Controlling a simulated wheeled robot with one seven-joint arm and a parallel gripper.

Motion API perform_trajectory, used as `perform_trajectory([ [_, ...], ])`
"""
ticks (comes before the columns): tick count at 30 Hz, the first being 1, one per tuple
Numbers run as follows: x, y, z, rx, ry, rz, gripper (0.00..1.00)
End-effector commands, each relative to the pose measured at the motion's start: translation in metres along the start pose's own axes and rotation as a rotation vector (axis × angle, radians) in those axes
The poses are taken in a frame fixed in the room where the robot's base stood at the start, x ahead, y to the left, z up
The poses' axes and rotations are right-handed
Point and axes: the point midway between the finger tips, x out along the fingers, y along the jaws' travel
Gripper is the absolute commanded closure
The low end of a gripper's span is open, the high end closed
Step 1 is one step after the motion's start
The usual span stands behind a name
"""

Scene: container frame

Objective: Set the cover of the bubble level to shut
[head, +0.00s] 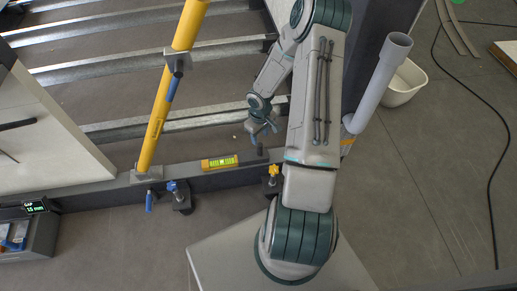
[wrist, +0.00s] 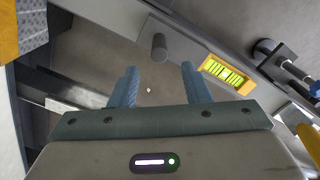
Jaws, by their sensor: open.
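The bubble level (head: 220,162) is a small yellow block with a bright green window, lying on the dark beam (head: 105,190) in the head view. In the wrist view the level (wrist: 228,73) is right of my fingers, its green window with dark lines uncovered. I cannot make out the cover as a separate part. My gripper (head: 263,128) is above the beam, right of the level in the head view. In the wrist view my gripper (wrist: 158,74) has its two blue fingers spread apart with nothing between them.
A short dark peg (head: 260,148) stands on the beam near my gripper. A yellow-knobbed clamp (head: 272,174) and a blue-knobbed clamp (head: 176,196) are along its front side. A yellow strut (head: 165,100) rises left of the level. A grey pipe (head: 383,82) stands at right.

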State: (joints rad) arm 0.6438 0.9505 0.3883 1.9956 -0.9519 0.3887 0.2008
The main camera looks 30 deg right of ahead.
Motion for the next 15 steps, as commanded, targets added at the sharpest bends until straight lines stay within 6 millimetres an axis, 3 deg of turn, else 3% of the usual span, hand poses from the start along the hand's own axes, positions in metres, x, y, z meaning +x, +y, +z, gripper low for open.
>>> perform_trajectory([
  [1, 0.018, 0.000, 0.001, 0.000, -0.001, -0.002, 0.57],
  [6, 0.055, -0.001, 0.000, -0.002, -0.001, -0.002, 0.57],
  [15, 0.096, -0.002, -0.001, -0.003, 0.001, -0.001, 0.57],
])
